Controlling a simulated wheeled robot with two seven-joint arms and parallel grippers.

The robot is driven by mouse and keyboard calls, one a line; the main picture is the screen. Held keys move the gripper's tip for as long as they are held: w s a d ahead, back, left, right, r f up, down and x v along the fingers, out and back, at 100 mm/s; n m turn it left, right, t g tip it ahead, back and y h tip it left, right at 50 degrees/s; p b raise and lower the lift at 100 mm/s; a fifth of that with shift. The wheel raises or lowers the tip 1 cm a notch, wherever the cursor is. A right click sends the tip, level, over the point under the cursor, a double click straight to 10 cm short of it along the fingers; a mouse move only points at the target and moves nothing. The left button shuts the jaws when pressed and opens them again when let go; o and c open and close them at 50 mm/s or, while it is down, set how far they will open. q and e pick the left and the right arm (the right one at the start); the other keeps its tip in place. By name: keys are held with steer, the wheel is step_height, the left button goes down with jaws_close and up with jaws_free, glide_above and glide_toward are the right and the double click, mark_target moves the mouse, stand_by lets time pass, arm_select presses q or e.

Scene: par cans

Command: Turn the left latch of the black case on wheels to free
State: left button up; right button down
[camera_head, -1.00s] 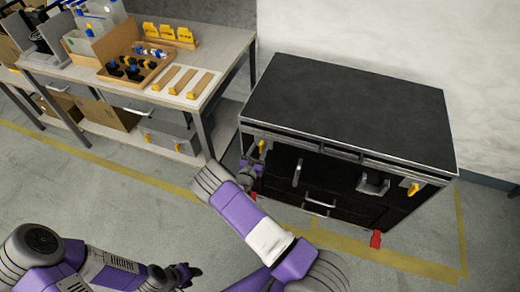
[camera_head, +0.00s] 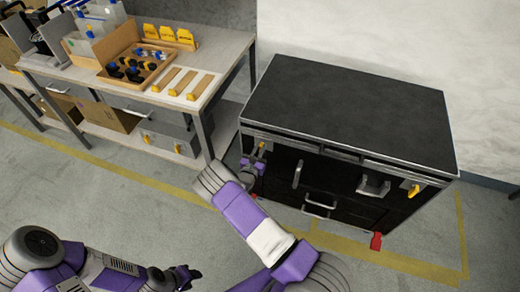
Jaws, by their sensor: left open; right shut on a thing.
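The black case on wheels (camera_head: 345,105) stands against the wall at the right, its front facing me. Its left latch (camera_head: 262,147) is a small yellow handle near the top left of the front, partly hidden by my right gripper. My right gripper (camera_head: 257,158) is at this latch and shut on it; the fingertips are small and hard to make out. The right latch (camera_head: 414,190), also yellow, is near the front's right end with nothing touching it. My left gripper (camera_head: 190,274) is open and empty, low over the floor, well away from the case.
A workbench (camera_head: 237,52) with a tray (camera_head: 150,88) of blue and black parts and yellow-tipped pieces stands left of the case. Silver handles (camera_head: 298,174) stick out from the case front. Red wheel parts (camera_head: 376,241) show at its foot. The floor in front is clear.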

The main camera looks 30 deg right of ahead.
steer(key=shift+n, duration=0.3)
steer(key=n, duration=0.5)
steer(key=w+n, duration=0.1)
steer(key=n, duration=0.2)
steer(key=shift+a+f+p, duration=0.15)
steer(key=shift+a+p, duration=0.25)
steer(key=shift+w+a+f+n+b, duration=0.1)
steer(key=shift+f+n+b, duration=0.1)
steer(key=shift+n, duration=1.35)
steer(key=shift+w+f+n+b, duration=0.1)
steer(key=shift+f+n, duration=0.15)
steer(key=shift+n, duration=1.25)
steer(key=shift+w+a+f+n+b, duration=0.1)
steer(key=shift+f+n, duration=0.1)
steer(key=shift+n, duration=1.35)
steer(key=c, duration=1.3)
jaws_free()
steer(key=shift+o, duration=1.1)
steer(key=shift+d+f, duration=0.1)
